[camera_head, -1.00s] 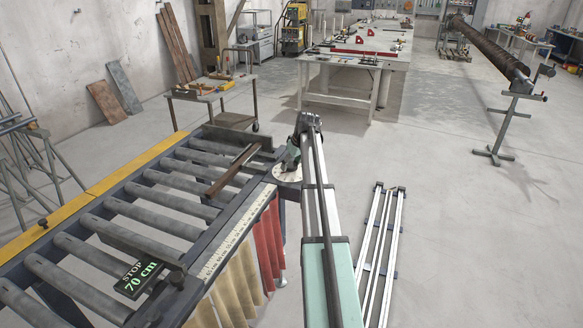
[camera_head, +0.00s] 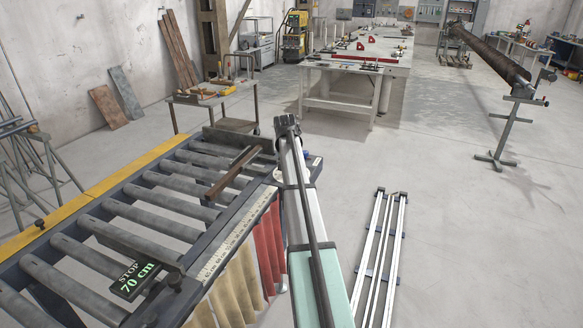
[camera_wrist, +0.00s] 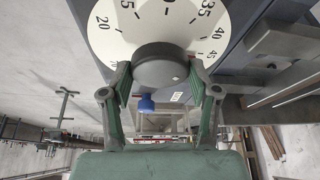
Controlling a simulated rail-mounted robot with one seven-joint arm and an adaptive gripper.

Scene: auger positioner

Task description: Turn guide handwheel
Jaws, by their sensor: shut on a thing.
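In the wrist view a round dark grey knob (camera_wrist: 160,65), which looks like the guide handwheel, sits in front of a white dial (camera_wrist: 115,30) with black numbers. My gripper (camera_wrist: 161,78) has its two green fingers on the left and right sides of the knob, shut on it. A small blue knob (camera_wrist: 146,104) shows just below, between the fingers.
A brown steel bar (camera_head: 230,175) lies across the rollers near the dial. A STOP 70 cm display (camera_head: 135,278) stands at the near end. White rails (camera_head: 380,250) lie on the floor to the right. A tool cart (camera_head: 215,98) and a workbench (camera_head: 355,65) stand behind.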

